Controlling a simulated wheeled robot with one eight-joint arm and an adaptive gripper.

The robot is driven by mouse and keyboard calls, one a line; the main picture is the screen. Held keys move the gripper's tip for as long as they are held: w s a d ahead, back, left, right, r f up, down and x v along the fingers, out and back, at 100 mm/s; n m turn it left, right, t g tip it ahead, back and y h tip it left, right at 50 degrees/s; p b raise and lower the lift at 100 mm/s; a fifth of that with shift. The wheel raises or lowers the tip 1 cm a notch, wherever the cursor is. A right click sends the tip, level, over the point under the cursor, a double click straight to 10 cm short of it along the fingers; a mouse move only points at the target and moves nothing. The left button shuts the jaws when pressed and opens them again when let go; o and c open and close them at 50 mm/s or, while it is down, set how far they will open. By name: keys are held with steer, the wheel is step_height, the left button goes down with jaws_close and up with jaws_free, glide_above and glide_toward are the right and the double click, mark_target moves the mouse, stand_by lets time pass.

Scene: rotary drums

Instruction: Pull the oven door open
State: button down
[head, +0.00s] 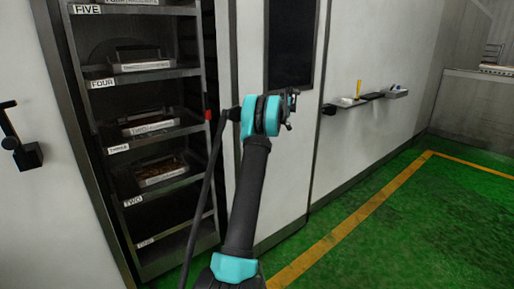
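A white door-like panel (285,160) with a dark window (292,40) stands right of the rack; it appears to be the oven door, though I cannot be sure. My gripper (290,106) is small and dark at the end of my black and teal arm, in front of this panel. I cannot tell whether its fingers are open or touch anything. Any handle behind my wrist is hidden. Another white panel at the left carries a black handle (22,152), well away from my gripper.
A dark rack (103,146) with labelled shelves and several trays stands left of my arm. A red part (208,115) is on its right side. Green floor (410,220) with a yellow line is clear at the right.

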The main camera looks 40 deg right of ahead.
steer(key=shift+d, duration=0.4)
steer(key=c, duration=1.3)
jaws_free()
steer(key=shift+r, duration=0.1)
steer(key=v, duration=1.1)
steer(key=shift+s+d+r, duration=0.15)
steer(key=shift+s+r, duration=0.05)
steer(key=shift+r, duration=0.15)
steer(key=shift+s, duration=0.1)
